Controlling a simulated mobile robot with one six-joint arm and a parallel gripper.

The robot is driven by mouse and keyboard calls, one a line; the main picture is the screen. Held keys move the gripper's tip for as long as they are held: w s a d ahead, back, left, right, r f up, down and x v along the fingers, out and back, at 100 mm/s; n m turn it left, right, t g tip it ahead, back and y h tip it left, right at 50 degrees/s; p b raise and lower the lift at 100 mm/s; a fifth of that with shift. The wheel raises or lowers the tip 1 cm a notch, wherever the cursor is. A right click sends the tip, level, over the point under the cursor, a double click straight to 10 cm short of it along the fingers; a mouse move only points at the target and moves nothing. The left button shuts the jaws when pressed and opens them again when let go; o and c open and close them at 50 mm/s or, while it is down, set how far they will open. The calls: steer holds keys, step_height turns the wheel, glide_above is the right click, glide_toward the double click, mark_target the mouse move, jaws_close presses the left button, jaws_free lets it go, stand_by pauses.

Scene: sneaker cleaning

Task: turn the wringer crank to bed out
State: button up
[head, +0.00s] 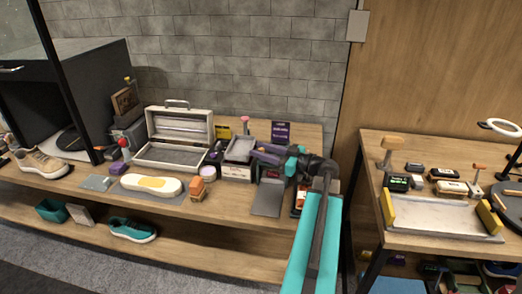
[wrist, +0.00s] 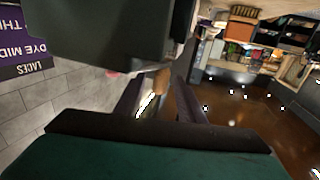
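A pink knob on a short upright stalk (head: 245,119) rises behind a grey tray-like bed (head: 240,148) on the bench. It looks like the wringer crank, but I cannot be sure. My gripper (head: 258,152) reaches in from the right, its dark purple fingers pointing left, close to the right side of the bed. In the wrist view my gripper's fingers (wrist: 160,98) stand apart with no object clearly held. A small pink patch (wrist: 114,74) shows there under a large dark block (wrist: 105,30), which hides most of what is near the fingers.
An open white case (head: 172,155) stands left of the bed. A white shoe sole (head: 151,184), an orange-brown brush (head: 197,189) and a grey plate (head: 268,198) lie in front. A second table with a tray (head: 440,215) stands right.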

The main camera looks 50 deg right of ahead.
jaws_close()
steer(key=shift+w+f+m+h+b, duration=0.15)
steer(key=shift+m+h+b, duration=0.35)
steer(key=shift+b, duration=0.45)
steer(key=shift+w+d+m+t+h+b, duration=0.2)
steer(key=shift+m+h+b, duration=0.2)
steer(key=shift+h+b, duration=0.5)
steer(key=shift+w+d+m+t+h+b, duration=0.15)
steer(key=shift+m+h+b, duration=0.35)
steer(key=shift+b, duration=0.55)
steer(key=h+b, duration=0.1)
steer(key=b, duration=0.3)
steer(key=f+b, duration=0.1)
steer(key=b, duration=0.3)
steer(key=shift+w+d+m+h, duration=0.35)
steer(key=shift+m+h, duration=0.05)
steer(key=h+b, duration=0.1)
steer(key=b, duration=0.6)
steer(key=shift+d+m, duration=0.1)
steer(key=shift+m, duration=0.2)
steer(key=m+h+b, duration=0.1)
steer(key=b, duration=0.4)
steer(key=shift+r, duration=0.4)
